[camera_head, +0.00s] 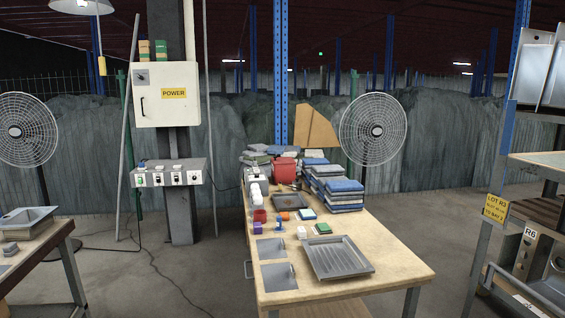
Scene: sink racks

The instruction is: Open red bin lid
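A red box-like bin (285,171) stands at the far end of the wooden table (395,268), between white items and stacks of folded cloths. It is small in this view, and I cannot tell whether its top is a shut lid. A smaller red container (260,216) sits nearer, at the table's left edge. Neither of my grippers is in view.
On the table are a grey ribbed tray (338,258), a dark tray (292,201), stacked blue-grey cloths (339,190) and small coloured blocks. A side table (40,250) stands left, a rack (540,230) right. Floor between is mostly clear, with a cable.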

